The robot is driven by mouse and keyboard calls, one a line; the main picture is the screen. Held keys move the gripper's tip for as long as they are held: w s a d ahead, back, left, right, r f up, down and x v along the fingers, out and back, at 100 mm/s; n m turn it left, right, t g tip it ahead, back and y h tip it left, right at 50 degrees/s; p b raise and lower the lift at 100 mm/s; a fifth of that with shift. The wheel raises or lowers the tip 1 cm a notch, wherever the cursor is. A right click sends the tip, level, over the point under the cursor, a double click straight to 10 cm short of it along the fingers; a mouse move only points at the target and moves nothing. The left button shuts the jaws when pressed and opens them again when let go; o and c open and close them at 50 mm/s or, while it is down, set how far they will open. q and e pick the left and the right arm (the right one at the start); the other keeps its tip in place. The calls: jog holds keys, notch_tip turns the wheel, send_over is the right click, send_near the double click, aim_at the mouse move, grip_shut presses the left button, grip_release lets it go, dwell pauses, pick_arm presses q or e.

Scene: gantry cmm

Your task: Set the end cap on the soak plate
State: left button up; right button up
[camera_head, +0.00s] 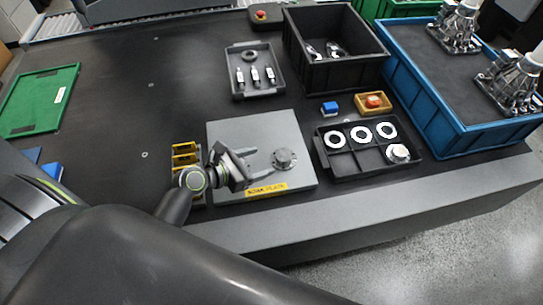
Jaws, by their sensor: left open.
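The soak plate (226,132) is a flat grey slab with a yellow label at its front edge. A round grey flanged part (284,158), which looks like the end cap, sits flat on the right half of the plate. My left gripper (268,163) is low over the plate, just left of this part. Its two fingers are spread and point toward the part, with nothing visible between them. I cannot tell whether a fingertip touches it. My right gripper is not in view.
Right of the plate, a black divided tray (360,168) holds several white rings and a similar round silver part (398,153). A yellow rack (184,160) stands close to the plate's left. Behind are a grey tray (237,92), a black bin (340,74) and a blue crate (430,110).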

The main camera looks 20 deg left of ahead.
pick_arm(q)
jog(key=shift+v, duration=1.75)
